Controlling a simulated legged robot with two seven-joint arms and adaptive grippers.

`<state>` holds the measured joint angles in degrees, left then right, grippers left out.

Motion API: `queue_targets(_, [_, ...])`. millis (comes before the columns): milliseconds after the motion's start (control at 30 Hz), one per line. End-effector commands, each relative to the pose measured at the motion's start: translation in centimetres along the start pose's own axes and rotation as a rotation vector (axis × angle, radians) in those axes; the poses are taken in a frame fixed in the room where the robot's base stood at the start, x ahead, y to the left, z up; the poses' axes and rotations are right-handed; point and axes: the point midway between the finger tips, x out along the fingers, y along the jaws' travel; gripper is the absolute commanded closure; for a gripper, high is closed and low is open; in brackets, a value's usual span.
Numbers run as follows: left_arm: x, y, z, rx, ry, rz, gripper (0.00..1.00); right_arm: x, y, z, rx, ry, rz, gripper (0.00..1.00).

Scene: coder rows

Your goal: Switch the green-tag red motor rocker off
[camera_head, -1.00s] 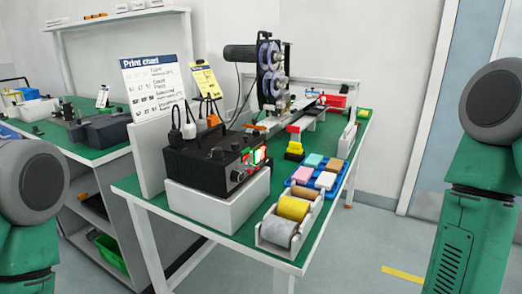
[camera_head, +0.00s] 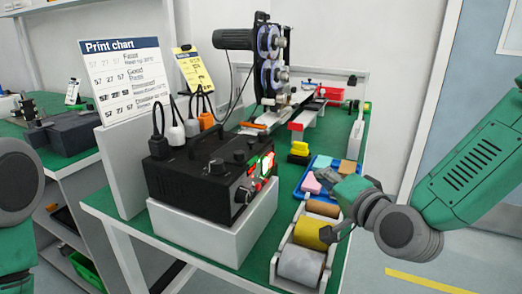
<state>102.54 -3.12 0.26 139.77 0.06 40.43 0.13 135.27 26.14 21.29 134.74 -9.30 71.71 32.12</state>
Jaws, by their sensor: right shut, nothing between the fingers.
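The black control box (camera_head: 195,178) stands on a white block on the green table. My left gripper is out of view; only part of my left arm shows at the left edge.
A white holder (camera_head: 274,262) with several rolls stands at the table's front right. A blue tray (camera_head: 307,190) of coloured blocks lies behind it. A reel machine (camera_head: 268,55) stands at the back. Plugs with cables (camera_head: 177,132) rise behind the box. A print chart (camera_head: 122,78) stands at left.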

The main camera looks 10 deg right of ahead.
Motion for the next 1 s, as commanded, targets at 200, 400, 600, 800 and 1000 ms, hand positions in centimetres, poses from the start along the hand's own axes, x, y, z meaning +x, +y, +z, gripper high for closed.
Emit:
queue_targets(200, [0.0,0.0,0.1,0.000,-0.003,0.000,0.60,0.0,0.2,-0.3,0.006,0.003,0.000,1.00])
queue_targets(400, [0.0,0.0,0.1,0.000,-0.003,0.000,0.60,0.2,0.1,-0.1,0.003,0.001,0.001,1.00])
queue_targets(600, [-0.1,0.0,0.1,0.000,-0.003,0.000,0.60,1.3,-0.8,0.9,-0.004,-0.001,0.001,1.00])
queue_targets(800, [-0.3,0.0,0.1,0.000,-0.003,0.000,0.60,3.3,-2.3,2.3,-0.003,0.000,0.000,1.00])
queue_targets(1000, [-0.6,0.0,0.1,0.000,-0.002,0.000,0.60,5.0,-3.4,3.3,0.002,0.002,0.001,1.00])
